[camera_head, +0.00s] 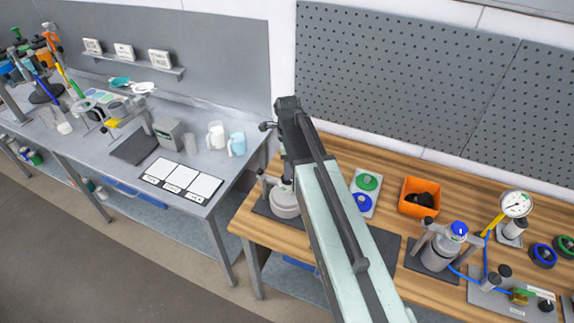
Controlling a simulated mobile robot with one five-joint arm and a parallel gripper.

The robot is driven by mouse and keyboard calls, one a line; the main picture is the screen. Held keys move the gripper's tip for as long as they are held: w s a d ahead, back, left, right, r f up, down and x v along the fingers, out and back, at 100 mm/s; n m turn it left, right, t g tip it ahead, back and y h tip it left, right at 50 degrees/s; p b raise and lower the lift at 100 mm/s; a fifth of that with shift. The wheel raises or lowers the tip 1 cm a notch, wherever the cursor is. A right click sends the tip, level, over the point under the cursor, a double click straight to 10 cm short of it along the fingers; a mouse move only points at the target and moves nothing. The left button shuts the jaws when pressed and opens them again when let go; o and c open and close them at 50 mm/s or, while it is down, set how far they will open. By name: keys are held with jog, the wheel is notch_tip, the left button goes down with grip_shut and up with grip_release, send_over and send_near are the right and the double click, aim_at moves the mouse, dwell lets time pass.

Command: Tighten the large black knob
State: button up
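My arm rises through the middle of the head view to a dark joint, then folds downward behind its own pale link. Dark parts at its far end show above a grey round vessel (286,204) on a dark mat at the left of the wooden bench; my fingertips are hidden, so whether they are open or touching anything does not show. I cannot make out which thing is the large black knob; it may be hidden behind my arm. Smaller dark knobs show at the right, one on the brass valve assembly (546,305).
The wooden bench (262,231) also carries a plate with green and blue discs (367,182), an orange bin (419,197), a clamped bottle (440,250) and a pressure gauge (516,204). A grey bench (100,150) stands left. A pegboard wall (420,75) is behind.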

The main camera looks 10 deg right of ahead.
notch_tip(320, 180, up, 3)
jog(key=shift+p, duration=0.75)
jog(key=shift+f, duration=0.15)
